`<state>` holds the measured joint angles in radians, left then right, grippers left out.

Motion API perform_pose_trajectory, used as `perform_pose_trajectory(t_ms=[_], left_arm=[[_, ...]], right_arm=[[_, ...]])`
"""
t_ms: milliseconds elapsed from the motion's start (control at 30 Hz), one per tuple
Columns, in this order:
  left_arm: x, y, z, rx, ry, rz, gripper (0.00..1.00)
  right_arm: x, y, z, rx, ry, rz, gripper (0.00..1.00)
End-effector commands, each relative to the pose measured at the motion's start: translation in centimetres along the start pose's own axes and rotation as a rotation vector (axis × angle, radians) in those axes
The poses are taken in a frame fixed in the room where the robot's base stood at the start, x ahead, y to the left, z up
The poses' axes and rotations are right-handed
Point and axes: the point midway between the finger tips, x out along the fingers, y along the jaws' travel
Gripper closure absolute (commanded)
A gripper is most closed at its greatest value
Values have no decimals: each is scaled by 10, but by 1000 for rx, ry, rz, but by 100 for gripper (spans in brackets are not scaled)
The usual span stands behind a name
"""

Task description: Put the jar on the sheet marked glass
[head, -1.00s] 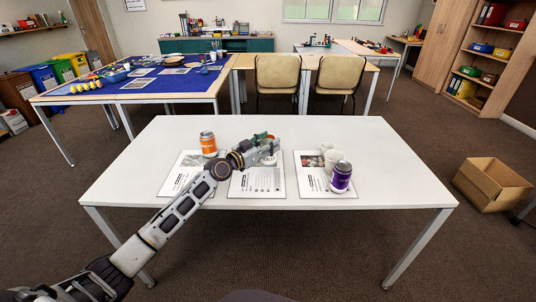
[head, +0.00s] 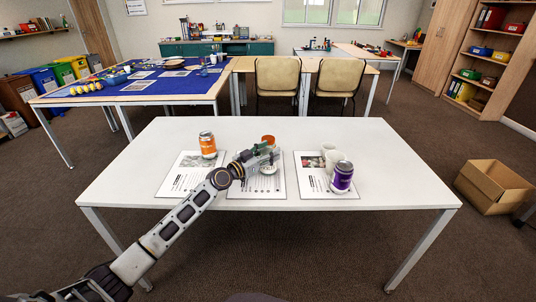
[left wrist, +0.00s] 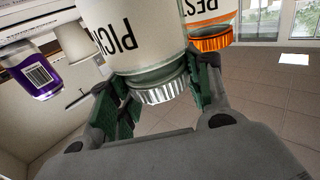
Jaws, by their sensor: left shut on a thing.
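My left gripper (head: 264,156) is over the middle sheet (head: 245,189), shut on a glass jar with a cream label and silver lid. The jar (left wrist: 130,45) is upright between the fingers in the left wrist view, which is upside down. In the head view the gripper hides most of it; whether its base touches the sheet is unclear. A second jar (left wrist: 211,30), orange-lidded, stands just behind it. There is a left sheet (head: 176,182) and a right sheet (head: 312,185); their wording is too small to read. My right gripper is out of view.
An orange can (head: 207,145) stands on the left sheet. The white table (head: 390,172) is bare on both sides. A cardboard box (head: 490,190) sits on the floor at right.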

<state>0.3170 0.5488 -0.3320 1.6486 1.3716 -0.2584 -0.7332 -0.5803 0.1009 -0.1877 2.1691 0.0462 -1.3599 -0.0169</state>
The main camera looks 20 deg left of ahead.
Motion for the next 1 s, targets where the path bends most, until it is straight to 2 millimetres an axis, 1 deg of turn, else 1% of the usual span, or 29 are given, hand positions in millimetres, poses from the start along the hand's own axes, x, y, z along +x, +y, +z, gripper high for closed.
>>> perform_pose_trajectory(t_ms=[267,467,500,633,667,1000], left_arm=[[0,0,-1,0,2,0,79],[0,0,1,1,2,0,79],[0,0,1,1,1,0,47],[0,0,1,1,1,0,30],[0,0,1,1,1,0,29],[0,0,1,0,1,0,29]], right_arm=[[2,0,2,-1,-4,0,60],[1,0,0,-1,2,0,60],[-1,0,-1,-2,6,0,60],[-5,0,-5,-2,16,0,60],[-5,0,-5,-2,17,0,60],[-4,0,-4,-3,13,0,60]])
